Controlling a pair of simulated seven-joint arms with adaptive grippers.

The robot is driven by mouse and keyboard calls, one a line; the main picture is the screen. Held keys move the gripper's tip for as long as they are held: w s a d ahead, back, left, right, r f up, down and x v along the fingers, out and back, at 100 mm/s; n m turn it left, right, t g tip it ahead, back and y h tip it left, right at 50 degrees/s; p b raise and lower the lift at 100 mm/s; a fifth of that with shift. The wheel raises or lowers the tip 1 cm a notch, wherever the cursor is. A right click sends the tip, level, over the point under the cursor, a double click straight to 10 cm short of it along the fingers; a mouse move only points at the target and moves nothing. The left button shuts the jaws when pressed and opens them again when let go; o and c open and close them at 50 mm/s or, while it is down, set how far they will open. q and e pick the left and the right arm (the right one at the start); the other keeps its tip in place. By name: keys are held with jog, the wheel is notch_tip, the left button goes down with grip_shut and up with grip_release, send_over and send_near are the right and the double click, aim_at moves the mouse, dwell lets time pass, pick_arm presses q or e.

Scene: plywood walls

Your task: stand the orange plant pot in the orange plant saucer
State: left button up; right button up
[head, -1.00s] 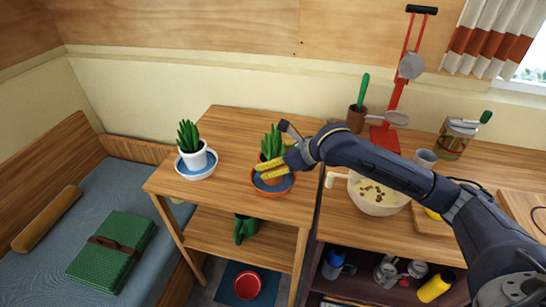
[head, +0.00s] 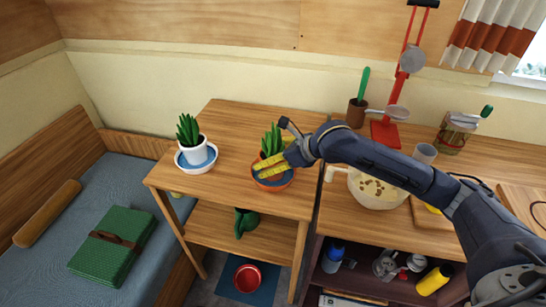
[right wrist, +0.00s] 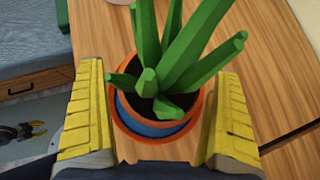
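The orange plant pot (head: 264,158) holds a spiky green plant and stands upright within the orange plant saucer (head: 258,183), which has a blue inside. In the right wrist view the orange pot (right wrist: 187,104) has the saucer's blue inside (right wrist: 150,128) around its lower side. My right gripper (head: 271,165) has its yellow fingers on either side of the pot, just above the saucer. In the right wrist view the fingers (right wrist: 157,120) are spread, with gaps to the pot. Part of my left gripper (right wrist: 36,129) seems to show small at the lower left there.
A white pot (head: 196,151) with a similar plant stands in a white saucer (head: 183,165) on the same wooden shelf unit (head: 225,122). A cream pot (head: 372,202) is on the counter to the right. The shelf top between the plants is clear.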

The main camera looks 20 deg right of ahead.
jog(key=shift+s, duration=0.1)
jog(key=v, duration=1.2)
dwell(0.4)
